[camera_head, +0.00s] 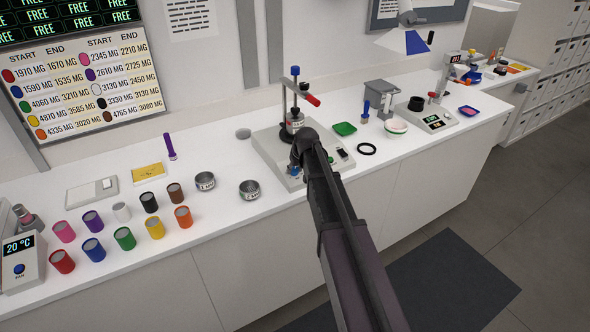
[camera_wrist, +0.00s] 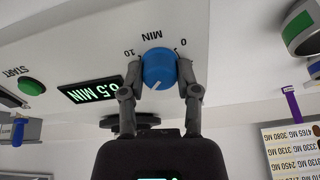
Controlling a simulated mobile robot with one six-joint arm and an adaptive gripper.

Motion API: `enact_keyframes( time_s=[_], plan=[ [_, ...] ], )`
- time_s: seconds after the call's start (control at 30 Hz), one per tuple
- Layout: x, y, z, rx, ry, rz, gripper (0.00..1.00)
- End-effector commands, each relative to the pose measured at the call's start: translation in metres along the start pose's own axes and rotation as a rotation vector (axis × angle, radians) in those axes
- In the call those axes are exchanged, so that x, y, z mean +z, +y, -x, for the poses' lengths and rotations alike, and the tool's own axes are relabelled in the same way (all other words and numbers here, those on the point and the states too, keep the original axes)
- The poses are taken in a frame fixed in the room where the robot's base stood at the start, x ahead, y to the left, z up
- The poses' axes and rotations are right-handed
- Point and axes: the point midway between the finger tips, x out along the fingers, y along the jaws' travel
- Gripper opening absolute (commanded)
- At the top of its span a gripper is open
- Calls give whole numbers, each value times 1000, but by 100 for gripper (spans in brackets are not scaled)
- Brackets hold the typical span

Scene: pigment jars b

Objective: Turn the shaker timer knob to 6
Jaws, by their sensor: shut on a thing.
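The shaker (camera_head: 268,150) stands on the white counter with an upright post and a red-tipped clamp. In the wrist view its panel appears upside down. The blue timer knob (camera_wrist: 158,66) sits between the scale marks 0 and 10, with a white pointer line toward its lower edge. My gripper (camera_wrist: 160,72) is shut on the knob, one finger on each side. A dark display (camera_wrist: 92,90) beside it shows green digits that seem to end in .5 MIN; the first digit is unclear. The green START button (camera_wrist: 31,86) is farther left. My arm partly covers the panel in the head view.
Several coloured jars (camera_head: 125,238) and two metal tins (camera_head: 249,189) stand left of the shaker.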

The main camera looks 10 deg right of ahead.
Motion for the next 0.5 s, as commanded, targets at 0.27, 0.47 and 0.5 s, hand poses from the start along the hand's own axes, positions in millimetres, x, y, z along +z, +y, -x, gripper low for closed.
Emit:
enact_keyframes(
  time_s=[0.27,0.47,0.5],
  plan=[
    [0,0,0,-9,-2,187,0],
    [1,0,0,-14,-2,299,0],
    [1,0,0,-15,-2,310,0]
  ],
)
